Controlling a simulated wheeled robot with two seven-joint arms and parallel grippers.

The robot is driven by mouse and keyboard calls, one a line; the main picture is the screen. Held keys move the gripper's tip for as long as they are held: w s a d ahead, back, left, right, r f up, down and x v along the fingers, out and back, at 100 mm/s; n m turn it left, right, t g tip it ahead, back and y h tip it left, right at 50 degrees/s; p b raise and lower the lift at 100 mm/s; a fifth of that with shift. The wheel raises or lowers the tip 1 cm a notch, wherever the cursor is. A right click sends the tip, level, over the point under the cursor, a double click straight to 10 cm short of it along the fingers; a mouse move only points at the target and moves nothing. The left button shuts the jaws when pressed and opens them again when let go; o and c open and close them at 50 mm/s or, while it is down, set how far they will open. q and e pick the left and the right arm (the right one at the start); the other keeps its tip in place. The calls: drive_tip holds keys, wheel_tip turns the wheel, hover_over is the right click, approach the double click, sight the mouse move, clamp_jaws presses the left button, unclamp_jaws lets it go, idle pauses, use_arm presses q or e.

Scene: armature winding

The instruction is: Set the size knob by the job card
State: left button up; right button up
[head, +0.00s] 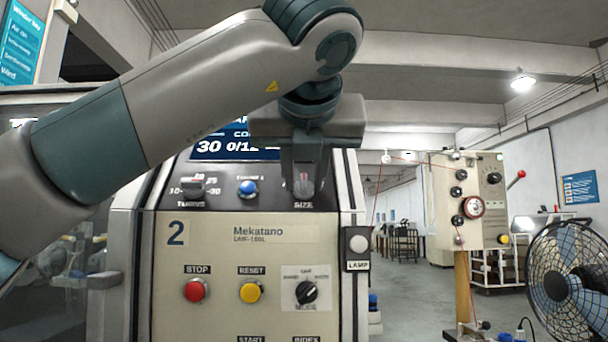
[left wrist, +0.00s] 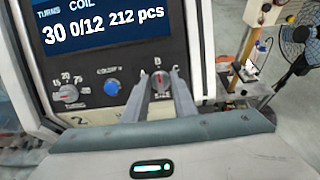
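The size knob (head: 303,187) is on the dark upper panel of the winding machine, above the SIZE label. It also shows in the left wrist view (left wrist: 160,83), with a red mark that looks turned up towards the letter B. I cannot pick out a job card. My right gripper is not in view.
The turns knob (head: 193,187) and a blue button (head: 248,188) sit left of the size knob. The display (head: 235,145) shows 30 and 0/12. Below are the red stop button (head: 196,290), yellow reset button (head: 251,292) and mode knob (head: 306,292). A fan (head: 567,280) stands at right.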

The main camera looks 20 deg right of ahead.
use_arm(q)
drive_tip(key=shift+m, duration=0.4)
drive_tip(key=m, duration=0.2)
drive_tip(key=shift+m+h, duration=0.3)
drive_tip(key=shift+h, duration=0.1)
drive_tip(key=m+p, duration=0.1)
drive_tip(key=m, duration=0.2)
drive_tip(key=shift+r+g+h, duration=0.15)
drive_tip(key=shift+g+h, duration=0.15)
drive_tip(key=shift+g, duration=0.1)
drive_tip(key=shift+a+m+p, duration=0.1)
drive_tip(key=shift+m+p, duration=0.5)
drive_tip(key=shift+m, duration=0.4)
drive_tip(key=m+g+p, duration=0.1)
drive_tip(key=m+p, duration=0.1)
drive_tip(key=m, duration=0.1)
drive_tip(key=shift+m+h, duration=0.4)
drive_tip(key=shift+m, duration=0.6)
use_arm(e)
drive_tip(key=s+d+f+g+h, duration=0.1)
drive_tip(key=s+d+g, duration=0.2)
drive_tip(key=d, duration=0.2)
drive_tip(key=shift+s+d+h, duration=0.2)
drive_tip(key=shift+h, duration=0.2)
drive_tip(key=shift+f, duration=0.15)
